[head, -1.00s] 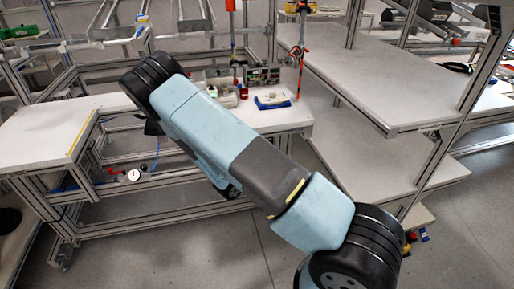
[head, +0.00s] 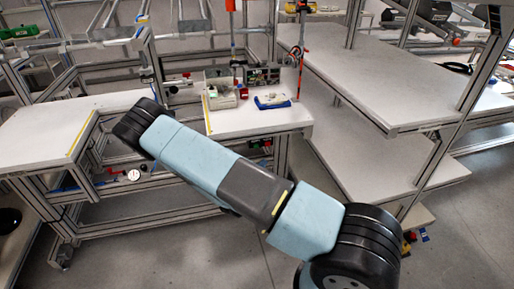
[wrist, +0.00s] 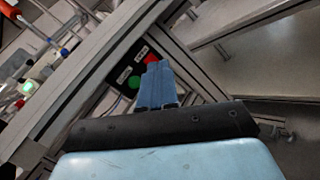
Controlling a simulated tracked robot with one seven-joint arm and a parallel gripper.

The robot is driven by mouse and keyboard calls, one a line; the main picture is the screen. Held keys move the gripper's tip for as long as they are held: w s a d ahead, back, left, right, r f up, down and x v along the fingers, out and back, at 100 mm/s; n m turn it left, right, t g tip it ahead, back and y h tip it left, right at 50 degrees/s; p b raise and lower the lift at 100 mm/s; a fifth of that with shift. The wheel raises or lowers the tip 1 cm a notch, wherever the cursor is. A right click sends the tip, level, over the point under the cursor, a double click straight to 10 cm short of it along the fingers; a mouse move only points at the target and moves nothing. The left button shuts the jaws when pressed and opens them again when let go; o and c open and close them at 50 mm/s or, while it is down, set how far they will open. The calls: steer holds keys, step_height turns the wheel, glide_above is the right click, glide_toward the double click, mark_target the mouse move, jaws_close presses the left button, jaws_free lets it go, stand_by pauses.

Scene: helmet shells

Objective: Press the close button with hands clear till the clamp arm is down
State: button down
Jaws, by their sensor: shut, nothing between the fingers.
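In the wrist view my gripper (wrist: 157,84) is shut and empty, its two blue fingers together. Just beyond the fingertips is a dark button panel on the frame under a bench edge. It carries a green button (wrist: 134,82) and a red button (wrist: 152,58), each beside a small pale label that I cannot read. My gripper is hidden in the head view. I cannot make out the clamp arm in either view.
The white bench (head: 262,119) in the head view bears a grey tray (head: 222,97) and a blue-and-white item (head: 272,101). A red-and-black pole (head: 301,50) stands at its right edge. A pressure gauge (head: 134,175) hangs below the left bench (head: 40,135). Shelves stand at right.

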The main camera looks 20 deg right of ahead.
steer(key=w, duration=0.8)
steer(key=shift+w, duration=0.15)
steer(key=shift+w+r, duration=0.1)
steer(key=shift+w, duration=0.75)
stand_by(2.9)
steer(key=shift+s, duration=3.45)
